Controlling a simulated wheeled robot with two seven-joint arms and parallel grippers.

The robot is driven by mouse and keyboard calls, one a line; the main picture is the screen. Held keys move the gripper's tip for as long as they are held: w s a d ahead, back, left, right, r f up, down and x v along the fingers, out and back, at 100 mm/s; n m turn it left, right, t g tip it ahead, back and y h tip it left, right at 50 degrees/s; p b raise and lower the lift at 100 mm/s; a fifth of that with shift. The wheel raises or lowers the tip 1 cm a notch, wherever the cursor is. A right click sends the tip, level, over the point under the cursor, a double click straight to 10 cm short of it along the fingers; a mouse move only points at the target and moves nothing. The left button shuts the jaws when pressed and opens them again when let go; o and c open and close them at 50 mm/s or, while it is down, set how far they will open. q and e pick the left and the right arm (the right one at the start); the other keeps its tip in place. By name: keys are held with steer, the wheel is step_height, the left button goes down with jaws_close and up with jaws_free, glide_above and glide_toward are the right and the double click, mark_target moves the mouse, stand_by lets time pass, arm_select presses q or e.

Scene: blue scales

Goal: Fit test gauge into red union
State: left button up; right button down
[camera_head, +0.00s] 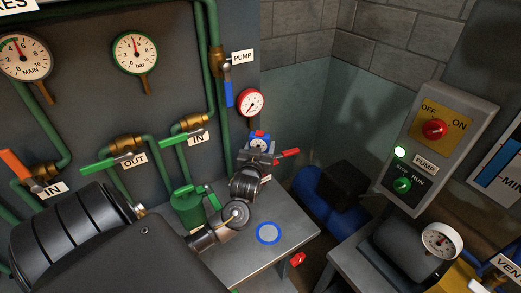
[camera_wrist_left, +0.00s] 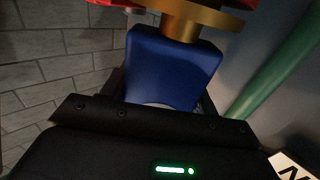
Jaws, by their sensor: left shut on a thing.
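The test gauge (camera_head: 260,143), with a white dial and blue body, is in my left gripper (camera_head: 257,157) in the head view. In the left wrist view its blue body (camera_wrist_left: 172,68) sits between the jaws, which are shut on it. A brass stem (camera_wrist_left: 182,27) rises from the blue body to a brass flange at the top edge. Red parts (camera_wrist_left: 268,5) show on either side of that flange. I cannot tell whether they are the red union, or whether stem and union are joined. My right gripper is not in view.
A red-rimmed gauge (camera_head: 250,103) and blue-handled valve (camera_head: 229,92) are just above the gripper. A red handle (camera_head: 287,153) sticks out to its right. A pump switch box (camera_head: 436,140) is at right.

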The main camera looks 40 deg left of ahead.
arm_select(q)
steer(key=o, duration=1.7)
steer(key=shift+r, duration=0.15)
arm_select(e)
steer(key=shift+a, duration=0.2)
arm_select(q)
steer(key=shift+s, duration=0.1)
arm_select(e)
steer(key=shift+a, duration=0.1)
arm_select(q)
steer(key=shift+s+d, duration=0.25)
steer(key=shift+s, duration=0.05)
steer(key=b+v, duration=0.2)
steer(key=v, duration=0.9)
steer(key=shift+s, duration=0.1)
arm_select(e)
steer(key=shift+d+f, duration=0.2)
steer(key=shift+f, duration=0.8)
